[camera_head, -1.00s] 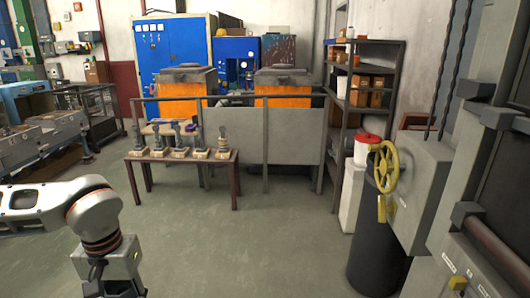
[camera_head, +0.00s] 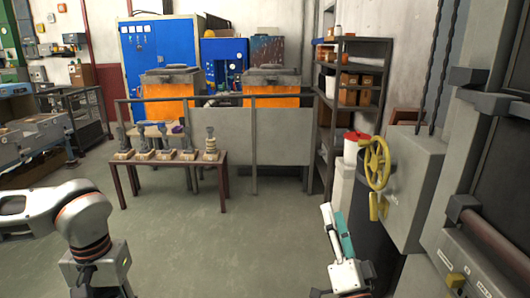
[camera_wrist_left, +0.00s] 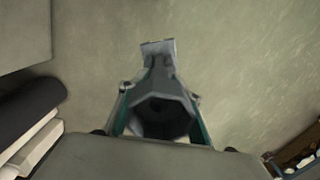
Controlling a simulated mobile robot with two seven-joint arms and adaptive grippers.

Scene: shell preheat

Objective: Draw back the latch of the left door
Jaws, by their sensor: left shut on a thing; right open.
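My left gripper (camera_wrist_left: 160,112) shows in the left wrist view. It is shut on a grey metal piece (camera_wrist_left: 158,75) with a dark hollow near the gripper. In the head view my left arm comes in at the lower left, its gripper below the frame. My right gripper (camera_head: 338,232), white with a teal pad, is open at the bottom right. It shows in front of the dark drum, beside the grey machine. I cannot make out which part is the left door's latch. The grey machine (camera_head: 413,185) carries a yellow handwheel (camera_head: 377,164) and a yellow handle (camera_head: 376,207) below it.
A low brown table (camera_head: 204,160) bears several upright tools on blocks. Behind it stands a grey barrier (camera_head: 255,137) with orange furnaces. A dark shelf (camera_head: 375,45) stands back right, with a red-lidded container (camera_head: 354,147) in front. The floor (camera_head: 220,240) in the middle is clear.

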